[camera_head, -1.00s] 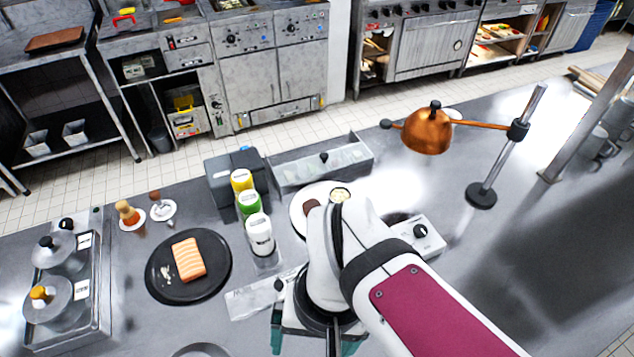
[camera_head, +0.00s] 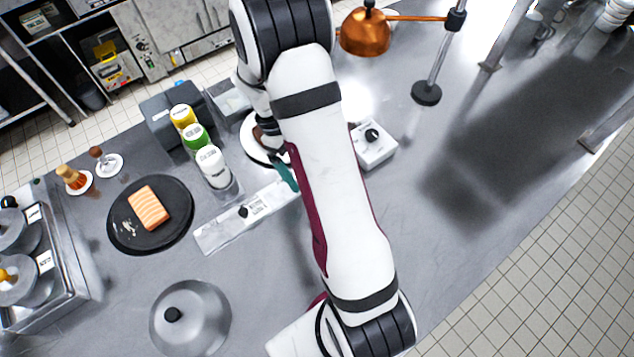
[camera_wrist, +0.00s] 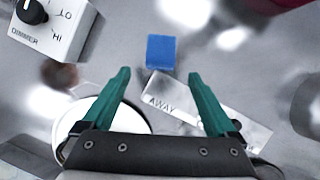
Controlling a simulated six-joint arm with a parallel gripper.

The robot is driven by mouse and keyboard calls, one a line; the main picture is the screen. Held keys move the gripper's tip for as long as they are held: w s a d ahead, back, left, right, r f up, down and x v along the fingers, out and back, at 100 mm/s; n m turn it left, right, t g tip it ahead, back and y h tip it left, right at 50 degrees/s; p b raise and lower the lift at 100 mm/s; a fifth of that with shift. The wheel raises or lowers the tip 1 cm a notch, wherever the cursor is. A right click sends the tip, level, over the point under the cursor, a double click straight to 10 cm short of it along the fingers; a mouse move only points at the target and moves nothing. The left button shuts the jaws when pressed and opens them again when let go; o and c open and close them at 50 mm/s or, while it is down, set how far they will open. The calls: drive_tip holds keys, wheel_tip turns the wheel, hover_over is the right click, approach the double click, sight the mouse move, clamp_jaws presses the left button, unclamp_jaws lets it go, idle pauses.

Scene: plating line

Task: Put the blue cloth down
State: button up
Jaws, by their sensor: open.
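The blue cloth (camera_wrist: 161,52) shows in the wrist view as a small flat blue rectangle on the grey counter, just beyond my fingertips and roughly centred between them. My gripper (camera_wrist: 160,78) has its two teal fingers spread wide, with nothing between them. Whether the cloth touches the fingers is hard to tell, but a gap shows in the picture. In the head view one teal finger of my gripper (camera_head: 285,172) shows beside my arm, near the white plate (camera_head: 254,150). I cannot see the cloth in the head view; my arm covers that area.
Bottles (camera_head: 213,166), a black plate with salmon (camera_head: 122,243) and a steel dome (camera_head: 205,325) stand left. A copper lamp (camera_head: 366,35) overhangs the back.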

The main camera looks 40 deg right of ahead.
drive_tip(key=x, duration=0.6)
drive_tip(key=shift+s+d, duration=0.15)
drive_tip(key=shift+s, duration=0.25)
drive_tip(key=shift+r, duration=0.1)
clamp_jaws()
